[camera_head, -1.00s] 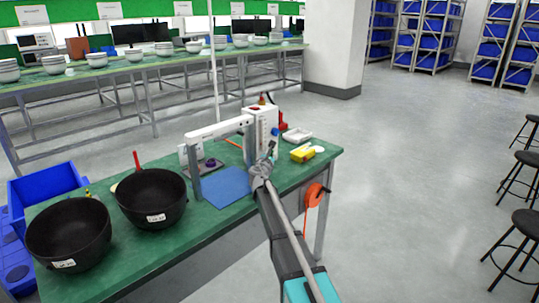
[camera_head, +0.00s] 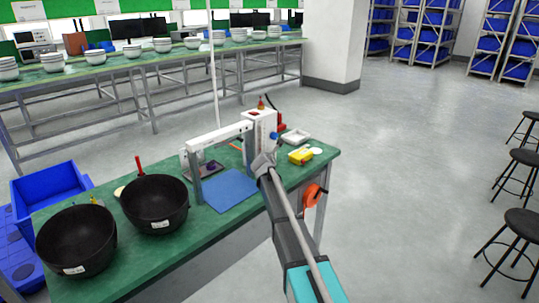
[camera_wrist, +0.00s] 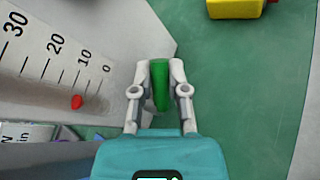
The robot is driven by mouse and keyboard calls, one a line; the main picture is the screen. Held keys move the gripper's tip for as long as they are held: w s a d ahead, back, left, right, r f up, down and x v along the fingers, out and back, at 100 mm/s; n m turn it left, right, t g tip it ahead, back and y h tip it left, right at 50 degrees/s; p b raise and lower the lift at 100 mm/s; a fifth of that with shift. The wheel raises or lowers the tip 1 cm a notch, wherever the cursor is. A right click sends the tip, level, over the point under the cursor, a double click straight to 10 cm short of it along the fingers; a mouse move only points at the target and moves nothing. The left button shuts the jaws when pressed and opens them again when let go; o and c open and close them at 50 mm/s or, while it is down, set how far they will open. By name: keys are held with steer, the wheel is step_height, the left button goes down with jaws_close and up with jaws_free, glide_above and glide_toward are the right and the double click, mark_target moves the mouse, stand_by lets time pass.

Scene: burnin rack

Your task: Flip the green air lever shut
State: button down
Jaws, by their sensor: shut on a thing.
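The green air lever (camera_wrist: 160,85) stands between the two grey fingers of my gripper (camera_wrist: 160,70) in the wrist view. My gripper is shut on it, one finger on each side. The lever's far end shows between the fingertips. In the head view my gripper (camera_head: 263,160) is at the white unit (camera_head: 259,128) on the green bench (camera_head: 180,245), and the lever is hidden there.
A scale with numbers and a red pointer (camera_wrist: 77,102) is left of the lever. A yellow object (camera_head: 300,156) and a white tray (camera_head: 295,136) lie to the right. Two black bowls (camera_head: 154,204) stand at the left. A blue mat (camera_head: 230,190) lies near the unit.

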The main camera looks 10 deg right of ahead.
steer(key=g+p, duration=0.1)
steer(key=m+g+y+p, duration=0.1)
steer(key=y+p, duration=0.1)
steer(key=shift+w+d+f+g, duration=0.15)
steer(key=shift+d+f+g, duration=0.2)
steer(key=shift+g, duration=0.05)
steer(key=shift+f+m+g+y+p, duration=0.35)
steer(key=shift+g+y+p, duration=0.2)
steer(key=shift+y+p, duration=0.1)
steer(key=shift+f+m+g+y+p, duration=0.2)
steer(key=shift+m+g+y+p, duration=0.15)
steer(key=shift+g+y+p, duration=0.25)
steer(key=c, duration=0.9)
jaws_free()
steer(key=shift+f, duration=0.1)
